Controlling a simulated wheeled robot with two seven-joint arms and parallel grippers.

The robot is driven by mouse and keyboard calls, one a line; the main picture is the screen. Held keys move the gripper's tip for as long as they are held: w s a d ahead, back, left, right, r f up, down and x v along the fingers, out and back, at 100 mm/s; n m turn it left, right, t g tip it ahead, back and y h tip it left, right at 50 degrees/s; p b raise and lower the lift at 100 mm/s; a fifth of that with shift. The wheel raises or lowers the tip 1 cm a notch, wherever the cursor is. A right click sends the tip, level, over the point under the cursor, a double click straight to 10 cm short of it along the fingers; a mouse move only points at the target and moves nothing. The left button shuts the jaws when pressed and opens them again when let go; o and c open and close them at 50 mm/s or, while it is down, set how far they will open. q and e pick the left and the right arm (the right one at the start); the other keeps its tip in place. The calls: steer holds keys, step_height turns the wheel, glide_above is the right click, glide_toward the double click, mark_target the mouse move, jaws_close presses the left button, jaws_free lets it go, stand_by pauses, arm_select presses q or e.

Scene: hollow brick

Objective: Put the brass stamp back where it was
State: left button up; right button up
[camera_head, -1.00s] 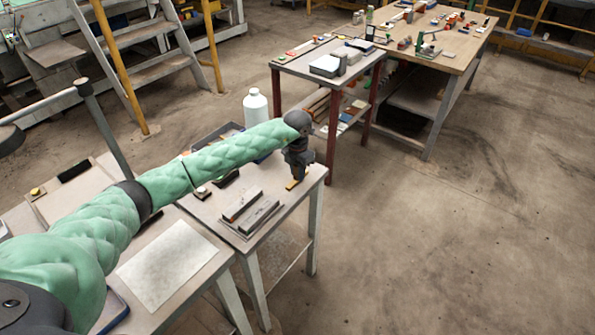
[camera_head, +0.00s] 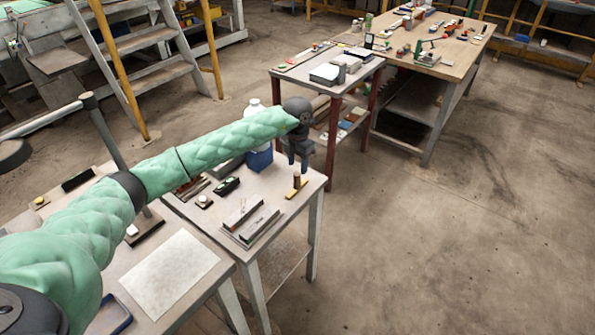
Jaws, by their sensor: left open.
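A small brown upright piece, which looks like the brass stamp (camera_head: 297,180), stands on a flat yellowish strip (camera_head: 291,195) near the right edge of the near table (camera_head: 275,222). My left gripper (camera_head: 299,168) is just above it with fingers pointing down, open and empty. The fingertips are close over the top of the stamp; I cannot tell whether they touch it. My right gripper is out of view.
Two long dark-topped blocks (camera_head: 252,222) lie left of the strip. A blue box (camera_head: 259,158) and a white bottle (camera_head: 253,114) stand behind, partly hidden by my arm. A pale sheet (camera_head: 168,274) covers part of the left table. Floor to the right is clear.

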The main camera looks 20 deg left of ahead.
arm_select(q)
steer(key=shift+r+p, duration=0.3)
steer(key=shift+r, duration=1.75)
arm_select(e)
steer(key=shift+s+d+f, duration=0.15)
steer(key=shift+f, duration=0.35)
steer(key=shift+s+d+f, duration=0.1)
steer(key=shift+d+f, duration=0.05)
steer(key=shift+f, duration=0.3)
arm_select(q)
steer(key=shift+r, duration=0.1)
